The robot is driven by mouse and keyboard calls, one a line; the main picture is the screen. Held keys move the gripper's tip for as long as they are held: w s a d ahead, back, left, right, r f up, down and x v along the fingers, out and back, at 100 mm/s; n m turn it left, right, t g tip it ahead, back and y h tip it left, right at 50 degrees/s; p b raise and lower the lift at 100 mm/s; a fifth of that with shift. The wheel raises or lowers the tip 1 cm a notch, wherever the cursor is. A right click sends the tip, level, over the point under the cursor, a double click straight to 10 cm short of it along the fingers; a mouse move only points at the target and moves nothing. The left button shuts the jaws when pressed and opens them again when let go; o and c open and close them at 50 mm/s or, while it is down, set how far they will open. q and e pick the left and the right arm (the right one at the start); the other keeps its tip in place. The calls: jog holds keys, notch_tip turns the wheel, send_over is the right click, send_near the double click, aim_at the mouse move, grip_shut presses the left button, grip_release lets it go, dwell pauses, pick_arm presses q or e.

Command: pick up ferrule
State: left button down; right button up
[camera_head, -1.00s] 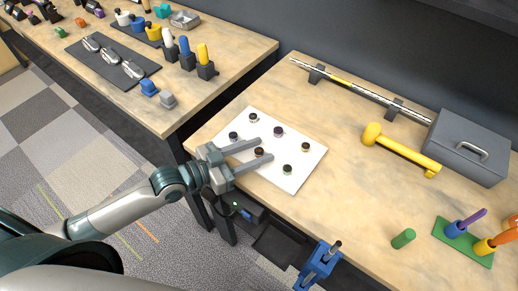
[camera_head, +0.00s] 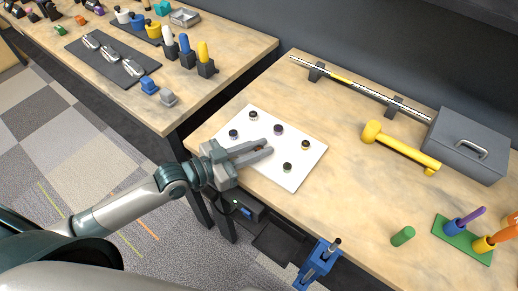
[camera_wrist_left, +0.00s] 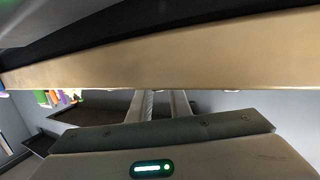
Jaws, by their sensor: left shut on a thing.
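Several small dark ferrules with differing rims stand on a white board (camera_head: 312,158) at the table's left end. My left gripper (camera_head: 262,148) reaches in over the board from the left. Its two fingers are close together on a ferrule (camera_head: 258,149) in the board's middle, mostly hidden between them. Other ferrules stand clear: one at the back (camera_head: 253,116), one at the left (camera_head: 233,133), one just beyond the fingertips (camera_head: 278,129), one at the right (camera_head: 305,145) and one in front (camera_head: 287,167). In the left wrist view the fingers (camera_wrist_left: 166,104) show, but no ferrule can be made out. My right gripper is not in view.
A yellow mallet (camera_head: 400,147), a grey box (camera_head: 468,146) and a club shaft on rests (camera_head: 347,82) lie right of the board. A green cylinder (camera_head: 403,236) and a blue vise (camera_head: 317,265) are nearer the front. A second table (camera_head: 215,38) stands at the left.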

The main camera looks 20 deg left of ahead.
pick_arm(q)
jog(key=shift+r, duration=0.15)
